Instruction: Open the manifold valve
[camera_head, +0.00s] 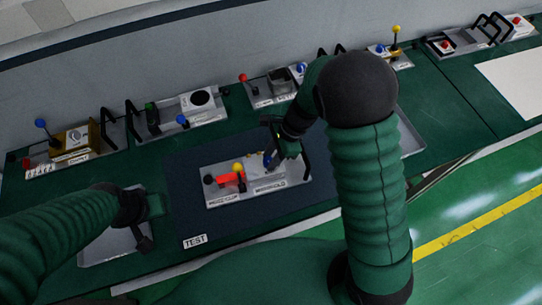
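A light grey module (240,194) with two front labels, the right one seeming to read MANIFOLD, sits on the dark blue mat (190,165) at the centre. On it are a red part (230,179), a yellow knob (238,168), a black knob (208,180) and a blue knob (267,160). My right gripper (274,150) is over the module's right half, right at the blue knob.
Several other modules with handles and knobs line the back of the green bench, including a brass one (75,140) and one with a blue knob (198,108). A grey tray (100,248) lies at the left. A TEST label (195,241) marks the mat's front.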

